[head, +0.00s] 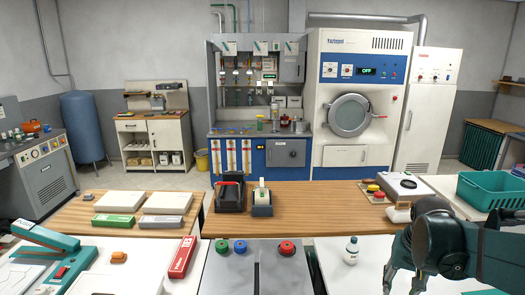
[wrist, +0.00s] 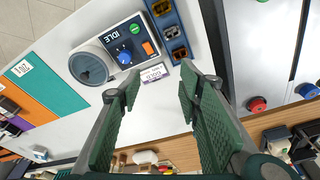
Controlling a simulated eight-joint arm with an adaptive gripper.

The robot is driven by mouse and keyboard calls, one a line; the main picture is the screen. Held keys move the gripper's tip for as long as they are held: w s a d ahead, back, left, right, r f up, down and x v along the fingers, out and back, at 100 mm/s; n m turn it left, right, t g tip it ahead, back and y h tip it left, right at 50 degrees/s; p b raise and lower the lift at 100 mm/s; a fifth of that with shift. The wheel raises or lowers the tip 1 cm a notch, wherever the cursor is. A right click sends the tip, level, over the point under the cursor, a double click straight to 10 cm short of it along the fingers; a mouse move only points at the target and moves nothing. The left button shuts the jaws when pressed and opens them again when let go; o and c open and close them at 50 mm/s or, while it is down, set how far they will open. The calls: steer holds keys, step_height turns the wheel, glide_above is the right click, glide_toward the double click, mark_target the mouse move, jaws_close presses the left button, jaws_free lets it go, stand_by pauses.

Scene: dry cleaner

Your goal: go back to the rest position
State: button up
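My gripper (head: 404,284) is at the lower right of the head view, over the white counter at the front right, with its fingers pointing down. In the wrist view, the two green-padded fingers of my gripper (wrist: 160,82) stand well apart with nothing between them. The gripper is open and empty. A white and blue device (wrist: 118,50) with an IDLE display, a blue knob and an orange button lies beyond the fingertips in the wrist view. Part of my arm is cut off at the right edge of the head view.
A teal basket (head: 490,192) is at the right, behind my arm. A grey panel with several coloured buttons (head: 258,268) is at front centre.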

steer(key=s+a+r+n+t, duration=0.2)
steer(key=s+a, duration=0.3)
steer(key=a, duration=0.4)
steer(key=s+a+r+n+t+y, duration=0.1)
steer(key=s+a+r+n+t, duration=0.2)
steer(key=a, duration=0.6)
steer(key=shift+s+a+r, duration=0.15)
steer(key=shift+s+r, duration=0.1)
steer(key=shift+s, duration=0.8)
